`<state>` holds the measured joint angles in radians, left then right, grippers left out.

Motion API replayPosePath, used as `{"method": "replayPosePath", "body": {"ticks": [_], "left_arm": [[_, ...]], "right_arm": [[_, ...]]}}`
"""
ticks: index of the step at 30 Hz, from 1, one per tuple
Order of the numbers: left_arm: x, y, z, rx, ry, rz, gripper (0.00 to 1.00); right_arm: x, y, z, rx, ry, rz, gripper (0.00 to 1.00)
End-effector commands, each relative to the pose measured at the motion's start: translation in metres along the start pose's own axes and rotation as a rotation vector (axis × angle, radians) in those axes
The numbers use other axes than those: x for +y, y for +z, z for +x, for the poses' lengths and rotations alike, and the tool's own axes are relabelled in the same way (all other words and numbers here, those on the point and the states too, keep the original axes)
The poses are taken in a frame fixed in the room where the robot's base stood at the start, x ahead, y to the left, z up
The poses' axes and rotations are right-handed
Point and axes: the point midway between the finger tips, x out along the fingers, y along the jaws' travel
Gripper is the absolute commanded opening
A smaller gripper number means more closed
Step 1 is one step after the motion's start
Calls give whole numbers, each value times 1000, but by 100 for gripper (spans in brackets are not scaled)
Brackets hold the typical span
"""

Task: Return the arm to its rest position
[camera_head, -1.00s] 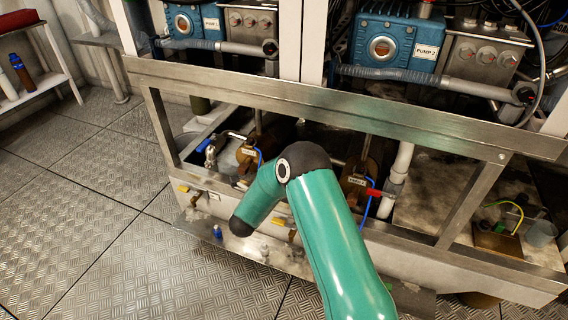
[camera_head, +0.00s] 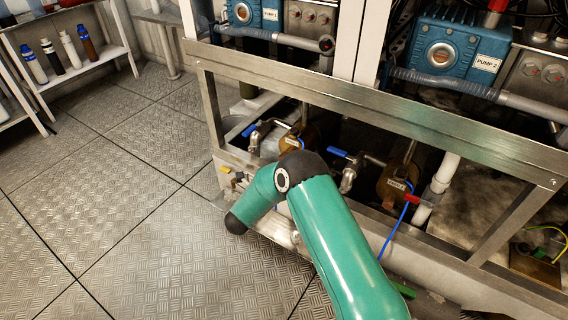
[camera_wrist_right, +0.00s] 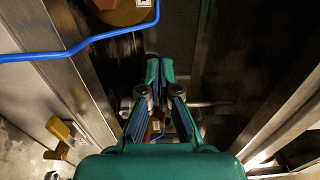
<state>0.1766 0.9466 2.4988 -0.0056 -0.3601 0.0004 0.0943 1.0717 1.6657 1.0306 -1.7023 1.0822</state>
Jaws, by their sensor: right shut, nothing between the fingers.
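My right arm (camera_head: 335,240), green with black joints, comes up from the bottom right in the head view and bends in front of the frame's lower opening. Its gripper is hidden in that view. In the right wrist view my right gripper (camera_wrist_right: 158,72) points in among metal rails and dark space, with its fingers together and nothing held. My left arm and gripper are in neither view.
The steel frame rail (camera_head: 360,105) runs across, with the blue pump 2 (camera_head: 455,50) above it. Below are blue-handled valves (camera_head: 338,153) and a white pipe (camera_head: 437,185). A blue hose (camera_wrist_right: 80,47) passes near the gripper. Open floor (camera_head: 110,220) and a bottle shelf (camera_head: 90,72) lie left.

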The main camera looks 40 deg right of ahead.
Motion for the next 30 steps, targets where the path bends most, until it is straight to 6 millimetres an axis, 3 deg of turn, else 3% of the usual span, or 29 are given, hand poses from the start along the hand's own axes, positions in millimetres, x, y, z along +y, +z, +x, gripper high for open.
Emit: {"method": "replayPosePath", "body": {"ticks": [7,10,14,17,20,24,30], "left_arm": [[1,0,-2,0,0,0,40],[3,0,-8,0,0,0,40],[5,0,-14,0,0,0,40],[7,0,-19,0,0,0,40],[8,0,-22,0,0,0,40],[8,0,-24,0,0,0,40],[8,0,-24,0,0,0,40]], "right_arm": [[-2,-1,1,3,0,0,0],[-10,-11,7,15,4,-11,0],[7,-10,-4,-139,70,-111,0],[51,1,-40,-415,222,-328,0],[100,0,-98,-728,367,-590,0],[148,-29,-188,-1147,496,-914,0],[176,-94,-288,-1643,550,-1239,0]]}}
